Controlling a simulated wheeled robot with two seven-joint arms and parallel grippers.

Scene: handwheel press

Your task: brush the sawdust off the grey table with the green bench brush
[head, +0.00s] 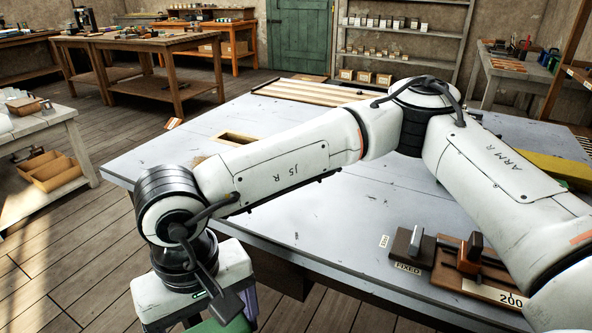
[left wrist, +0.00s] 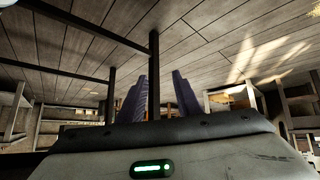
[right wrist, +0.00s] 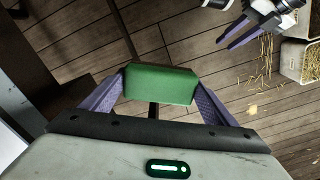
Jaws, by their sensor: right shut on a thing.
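The green bench brush (right wrist: 160,85) is between the purple fingers of my right gripper (right wrist: 160,92), which is shut on it. In the head view only a bit of its green (head: 222,326) shows at the bottom edge, below my right gripper, beyond the grey table's (head: 290,215) near left edge. My right arm crosses over the table and hides part of it. A small tan patch, perhaps sawdust, shows beside the arm at the table's left. My left gripper (left wrist: 160,95) is empty, its fingers apart; it also shows in the right wrist view (right wrist: 245,34), over the floor.
The table has a rectangular opening (head: 236,138) at its left. A FIXED block (head: 410,247) and a wooden fixture marked 200 (head: 480,268) stand at the near right. Slats (head: 310,91) lie at the back. Straw-coloured bits (right wrist: 262,65) lie on the floor near bins (right wrist: 297,60).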

